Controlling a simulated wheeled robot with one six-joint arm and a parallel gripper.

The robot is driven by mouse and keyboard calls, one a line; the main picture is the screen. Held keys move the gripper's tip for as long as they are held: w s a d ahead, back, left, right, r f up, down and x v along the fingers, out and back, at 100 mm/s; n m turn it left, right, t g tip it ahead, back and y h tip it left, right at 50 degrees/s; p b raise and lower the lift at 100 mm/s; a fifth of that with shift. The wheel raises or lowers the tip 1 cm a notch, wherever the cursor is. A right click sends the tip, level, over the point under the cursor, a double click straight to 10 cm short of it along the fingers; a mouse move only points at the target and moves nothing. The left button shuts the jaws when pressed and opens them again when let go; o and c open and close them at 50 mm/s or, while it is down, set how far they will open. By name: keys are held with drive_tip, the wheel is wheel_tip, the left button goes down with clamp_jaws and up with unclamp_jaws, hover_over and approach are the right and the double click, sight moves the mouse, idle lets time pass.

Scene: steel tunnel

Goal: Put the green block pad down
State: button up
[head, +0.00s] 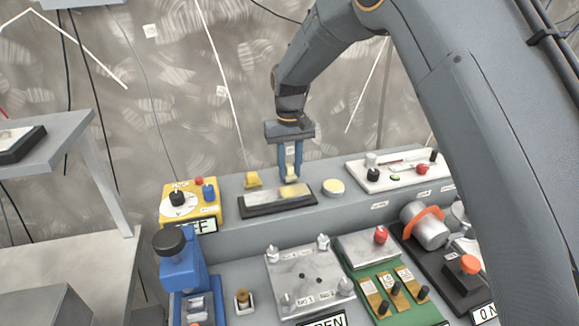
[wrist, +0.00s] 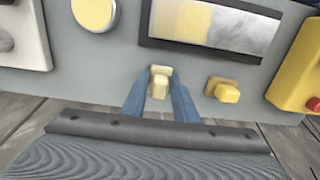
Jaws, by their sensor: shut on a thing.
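My gripper (head: 291,175) is shut on a small pale yellow block (wrist: 160,82), held between its two blue fingertips (wrist: 160,90). The block looks yellow, not green. In the head view my gripper points down at the far side of a dark-framed plate (head: 247,208). Part of that plate is silvery and part is yellow; it also shows in the wrist view (wrist: 240,31). I cannot tell whether the held block touches the grey ledge. A second yellow block (head: 252,180) stands on the ledge to the left, also visible in the wrist view (wrist: 222,90).
A pale round disc (head: 333,187) and a white panel (head: 385,176) lie to the right. A yellow box with knobs (head: 190,203) stands left. Lower in front are a blue device (head: 179,265), a metal plate (head: 310,275) and a green board (head: 402,310).

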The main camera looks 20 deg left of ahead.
drive_tip(key=shift+f, duration=0.15)
drive_tip(key=o, duration=0.9)
drive_tip(key=shift+f, duration=0.1)
